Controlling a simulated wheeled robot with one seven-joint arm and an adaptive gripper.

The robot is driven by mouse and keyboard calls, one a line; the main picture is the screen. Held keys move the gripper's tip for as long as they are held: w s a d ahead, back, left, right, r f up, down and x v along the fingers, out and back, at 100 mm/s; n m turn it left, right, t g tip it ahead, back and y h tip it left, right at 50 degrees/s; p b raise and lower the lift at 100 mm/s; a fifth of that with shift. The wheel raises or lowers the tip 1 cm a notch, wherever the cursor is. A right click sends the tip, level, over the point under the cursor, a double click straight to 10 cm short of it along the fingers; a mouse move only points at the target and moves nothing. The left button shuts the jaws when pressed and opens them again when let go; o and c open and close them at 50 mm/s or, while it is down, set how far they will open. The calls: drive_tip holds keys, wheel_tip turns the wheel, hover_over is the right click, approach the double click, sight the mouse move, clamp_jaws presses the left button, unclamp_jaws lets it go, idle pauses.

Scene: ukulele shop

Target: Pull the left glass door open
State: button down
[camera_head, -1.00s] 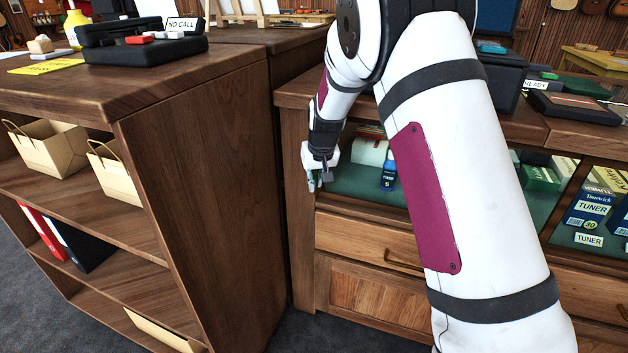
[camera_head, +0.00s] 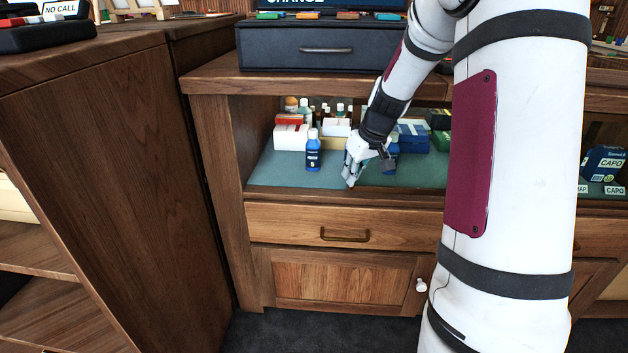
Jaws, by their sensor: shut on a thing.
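My gripper (camera_head: 351,178) is at the front of the display cabinet's glazed upper section, near the sill. It is shut on the left glass door, at its edge or pull; my fingers hide the exact spot. The pane is so clear that I cannot trace its outline. The cabinet's left post (camera_head: 222,150) stands well to the left of my gripper. Between them the green shelf (camera_head: 275,172) shows clearly. A blue bottle (camera_head: 313,155) stands on it, left of my gripper. My forearm covers the middle of the cabinet.
A dark wooden shelf unit (camera_head: 110,160) stands close on the left. Below the glass are a drawer (camera_head: 290,225) with a handle and a wooden door (camera_head: 340,285). A dark case (camera_head: 310,45) sits on the cabinet top. Open carpet (camera_head: 300,335) lies in front.

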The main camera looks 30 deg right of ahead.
sight(409, 175)
drive_tip(key=s+d, duration=0.2)
drive_tip(key=d, duration=0.1)
drive_tip(key=s+d+b, duration=0.1)
drive_tip(key=s+d, duration=0.2)
drive_tip(key=d, duration=0.1)
drive_tip(key=s+d, duration=0.3)
drive_tip(key=d, duration=0.1)
drive_tip(key=shift+b, duration=0.3)
drive_tip(key=c, duration=1.7)
unclamp_jaws()
drive_tip(key=v, duration=1.2)
